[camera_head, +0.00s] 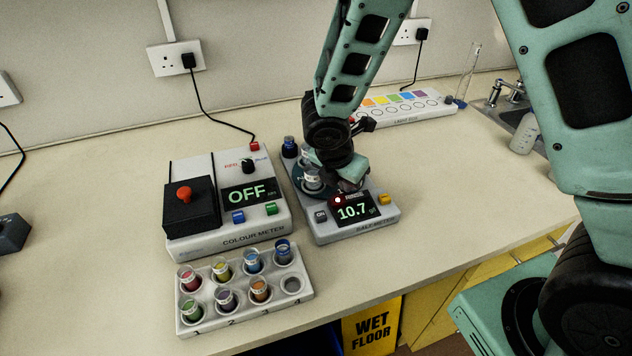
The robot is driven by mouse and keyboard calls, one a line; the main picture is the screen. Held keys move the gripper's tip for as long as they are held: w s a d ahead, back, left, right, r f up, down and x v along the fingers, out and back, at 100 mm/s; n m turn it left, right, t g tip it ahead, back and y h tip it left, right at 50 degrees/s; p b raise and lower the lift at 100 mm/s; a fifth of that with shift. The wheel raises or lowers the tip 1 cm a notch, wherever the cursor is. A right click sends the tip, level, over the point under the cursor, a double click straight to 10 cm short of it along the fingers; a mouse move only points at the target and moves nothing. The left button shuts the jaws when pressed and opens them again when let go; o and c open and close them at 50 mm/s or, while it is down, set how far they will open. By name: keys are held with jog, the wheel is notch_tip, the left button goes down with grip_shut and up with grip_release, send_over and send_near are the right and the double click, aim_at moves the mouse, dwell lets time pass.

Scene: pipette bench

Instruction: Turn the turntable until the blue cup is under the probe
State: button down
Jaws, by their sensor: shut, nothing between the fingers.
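The turntable (298,181), a dark teal disc, sits on the salt meter (353,229), partly hidden by my gripper. A dark blue cup-like piece (289,147) stands at its back left; it is small, and I cannot be sure it is the blue cup. A clear cup with a pale rim (312,179) stands at the disc's front. My gripper (347,184) is shut and empty, low over the right part of the turntable; I cannot tell whether it touches. The probe cannot be made out; my gripper and wrist cover that area. The salt meter's display reads 10.7.
The colour meter (262,222), reading OFF, stands close on the left. A rack (246,310) of coloured vials is in front of it. The bench right of the salt meter is clear.

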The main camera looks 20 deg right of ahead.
jog(key=shift+w+d+n+t+y+b, duration=0.1)
jog(key=shift+d+n+t+y+b, duration=0.3)
jog(key=shift+d+n, duration=0.7)
jog(key=shift+w+d+n+t+y+b, duration=0.1)
jog(key=shift+w+d+n+y+b, duration=0.15)
jog(key=shift+n, duration=0.4)
jog(key=shift+w+d+n+t+y+b, duration=0.1)
jog(key=shift+d+n, duration=0.25)
jog(key=shift+n, duration=0.25)
jog(key=shift+w+d+n+t+y+b, duration=0.1)
jog(key=shift+w+d+n+y+b, duration=0.15)
jog(key=shift+n, duration=0.4)
jog(key=shift+w+d, duration=0.65)
jog(key=shift+d, duration=0.2)
dwell(1.2)
jog(key=p+v, duration=0.8)
jog(key=v, duration=0.9)
jog(key=s+a+m+g, duration=0.1)
jog(key=s+a+m, duration=0.3)
jog(key=s+m, duration=0.3)
jog(key=s+a+r+m+g+y+b, duration=0.1)
jog(key=s+a+m, duration=0.3)
jog(key=s+m, duration=0.3)
jog(key=s+a+r+m+g+y, duration=0.1)
jog(key=s+a+m, duration=0.3)
jog(key=s+m, duration=0.3)
jog(key=shift+a+r+m+g, duration=0.25)
jog(key=shift+m+g, duration=0.15)
jog(key=shift+m, duration=0.5)
